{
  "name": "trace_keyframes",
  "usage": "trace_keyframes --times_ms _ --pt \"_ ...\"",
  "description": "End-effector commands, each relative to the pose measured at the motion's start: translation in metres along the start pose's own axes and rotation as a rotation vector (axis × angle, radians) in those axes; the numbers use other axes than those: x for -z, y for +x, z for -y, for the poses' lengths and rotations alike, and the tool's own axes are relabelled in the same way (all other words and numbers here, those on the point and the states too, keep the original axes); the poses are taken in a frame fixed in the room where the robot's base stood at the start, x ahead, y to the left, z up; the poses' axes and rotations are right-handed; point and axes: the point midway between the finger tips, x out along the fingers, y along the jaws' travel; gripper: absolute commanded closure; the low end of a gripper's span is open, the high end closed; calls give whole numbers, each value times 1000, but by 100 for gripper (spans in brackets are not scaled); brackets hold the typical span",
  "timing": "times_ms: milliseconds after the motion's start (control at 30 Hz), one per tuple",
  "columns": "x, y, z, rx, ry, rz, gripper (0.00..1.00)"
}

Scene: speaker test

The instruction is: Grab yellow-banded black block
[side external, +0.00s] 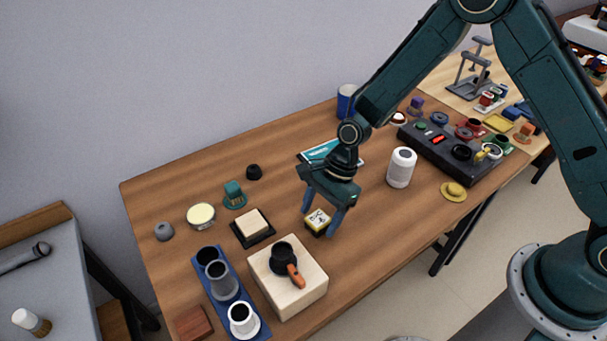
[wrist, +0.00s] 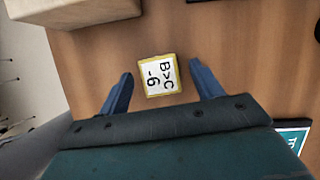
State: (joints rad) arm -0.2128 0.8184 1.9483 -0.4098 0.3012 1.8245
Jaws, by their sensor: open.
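The yellow-banded black block (side external: 317,221) sits on the wooden table, with a white printed label on its top. In the wrist view the block (wrist: 159,77) shows a yellow edge and the marks "B>C -6". My gripper (side external: 320,221) is open above the block, with its blue fingers pointing down on either side of it. In the wrist view my gripper (wrist: 161,85) has one finger left and one right of the block, with a gap on both sides. The block's black sides are mostly hidden.
A wooden box (side external: 300,302) with a black, orange-handled cup stands in front of the block. A black tray with a cream block (side external: 251,222) lies to the left. A white cylindrical speaker (side external: 402,167) stands to the right, and a teal box (side external: 322,151) lies behind.

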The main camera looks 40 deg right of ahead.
Motion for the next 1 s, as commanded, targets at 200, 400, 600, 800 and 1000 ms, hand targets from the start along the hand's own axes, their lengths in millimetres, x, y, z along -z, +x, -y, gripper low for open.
trace_keyframes --times_ms 200,400,600,800,1000 --pt "0 14 0 0 -1 -1 35" --pt "0 14 0 0 -1 -1 35" --pt "0 14 0 0 -1 -1 35" --pt "0 14 0 0 -1 -1 54" --pt "0 14 0 1 -1 -1 83"
